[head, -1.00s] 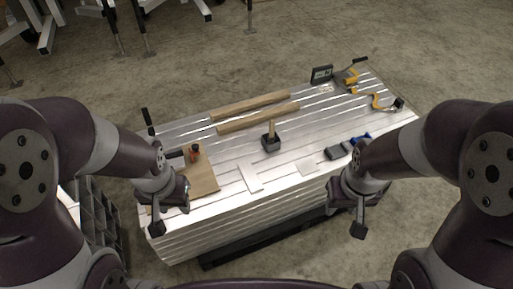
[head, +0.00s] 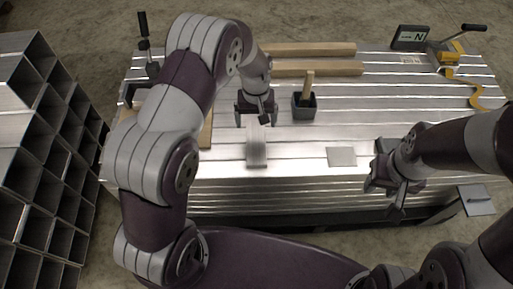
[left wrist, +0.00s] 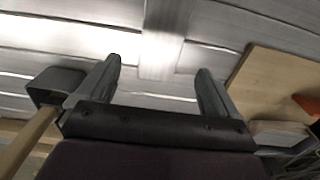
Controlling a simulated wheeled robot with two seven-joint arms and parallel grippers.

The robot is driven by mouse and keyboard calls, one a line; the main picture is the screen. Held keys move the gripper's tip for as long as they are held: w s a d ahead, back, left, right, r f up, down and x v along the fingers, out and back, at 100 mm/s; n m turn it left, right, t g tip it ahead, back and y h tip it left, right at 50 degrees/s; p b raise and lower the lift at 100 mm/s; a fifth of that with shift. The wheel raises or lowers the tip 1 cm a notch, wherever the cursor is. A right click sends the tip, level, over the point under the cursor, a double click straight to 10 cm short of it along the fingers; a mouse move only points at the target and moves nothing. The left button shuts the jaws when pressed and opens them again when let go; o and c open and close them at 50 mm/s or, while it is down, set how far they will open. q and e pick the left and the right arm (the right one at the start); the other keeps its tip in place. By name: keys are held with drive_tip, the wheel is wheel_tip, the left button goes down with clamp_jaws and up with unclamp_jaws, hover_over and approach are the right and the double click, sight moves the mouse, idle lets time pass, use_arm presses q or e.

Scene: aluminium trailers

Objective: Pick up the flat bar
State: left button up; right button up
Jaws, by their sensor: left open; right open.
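The flat bar (head: 257,150) is a thin pale metal strip lying on the slatted aluminium top (head: 215,172), its near end close to the front edge. My left gripper (head: 256,118) is open above its far part, which it hides in the head view. In the left wrist view the bar (left wrist: 164,45) runs up the picture, in line with the gap between the open fingers (left wrist: 160,70); nothing is gripped. My right gripper (head: 393,190) is open and empty at the front edge, right of the bar.
A mallet (head: 304,106) stands just right of my left gripper. A square metal plate (head: 342,156) lies further right. Two wooden beams (head: 315,68), a display box (head: 410,37) and a yellow tool (head: 450,50) are behind. A tube rack (head: 35,150) stands at left.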

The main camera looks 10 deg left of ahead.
sight(256, 135)
use_arm(q)
drive_tip(key=shift+f, duration=0.9)
wheel_tip(256, 135, down, 5)
drive_tip(key=shift+s+r+b, duration=0.1)
drive_tip(key=shift+b, duration=1.15)
drive_tip(key=shift+r, duration=0.1)
drive_tip(key=shift+c, duration=0.3)
drive_tip(key=c, duration=1.5)
